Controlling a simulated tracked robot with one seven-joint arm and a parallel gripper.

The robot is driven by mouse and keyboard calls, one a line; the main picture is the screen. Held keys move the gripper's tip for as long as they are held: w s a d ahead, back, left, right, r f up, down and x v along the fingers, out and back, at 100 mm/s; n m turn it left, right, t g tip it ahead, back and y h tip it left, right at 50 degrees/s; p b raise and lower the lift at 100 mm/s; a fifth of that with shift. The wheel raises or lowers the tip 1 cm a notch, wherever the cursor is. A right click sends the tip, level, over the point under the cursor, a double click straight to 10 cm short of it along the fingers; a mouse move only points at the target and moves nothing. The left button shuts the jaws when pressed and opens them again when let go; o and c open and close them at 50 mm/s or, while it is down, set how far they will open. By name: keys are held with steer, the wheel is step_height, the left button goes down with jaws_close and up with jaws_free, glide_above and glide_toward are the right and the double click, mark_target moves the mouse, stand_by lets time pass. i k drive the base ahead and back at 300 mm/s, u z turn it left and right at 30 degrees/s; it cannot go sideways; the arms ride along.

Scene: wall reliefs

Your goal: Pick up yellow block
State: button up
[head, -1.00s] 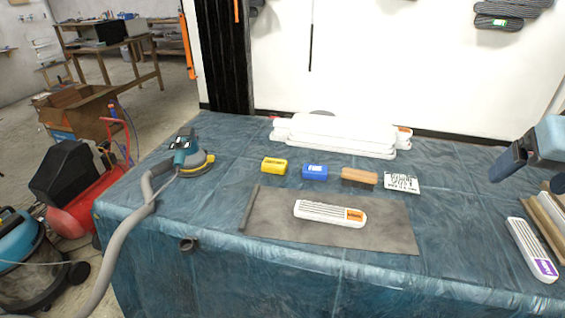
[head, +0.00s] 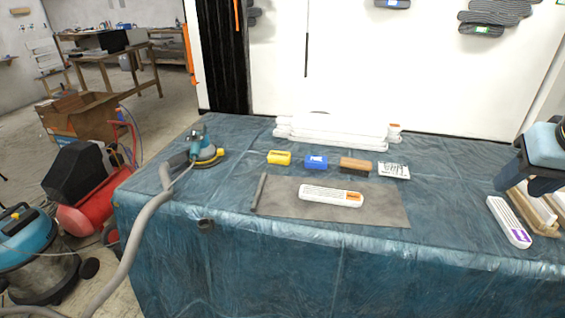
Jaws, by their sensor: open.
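A small yellow block (head: 279,158) lies on the blue plastic-covered table, at the left end of a short row near the back. It stands clear of its neighbours and nothing covers it. My gripper (head: 527,178), dark with a light blue housing, is at the right edge of the head view and partly cut off by it. It is open, with nothing seen held in it. It is far to the right of the yellow block, with the rest of the row between them.
A blue block (head: 316,162), a brown brush-like block (head: 356,165) and a printed white block (head: 394,171) continue the row. A grey mat (head: 285,200) holds a white-and-orange sanding block (head: 331,196). A sander (head: 203,152) with hose stands left; white panels (head: 330,132) lie behind.

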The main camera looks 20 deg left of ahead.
mark_target(282, 158)
steer(key=z, duration=2)
steer(key=k, duration=1.6)
steer(key=z, duration=0.8)
steer(key=i, duration=0.05)
steer(key=u, duration=3.35)
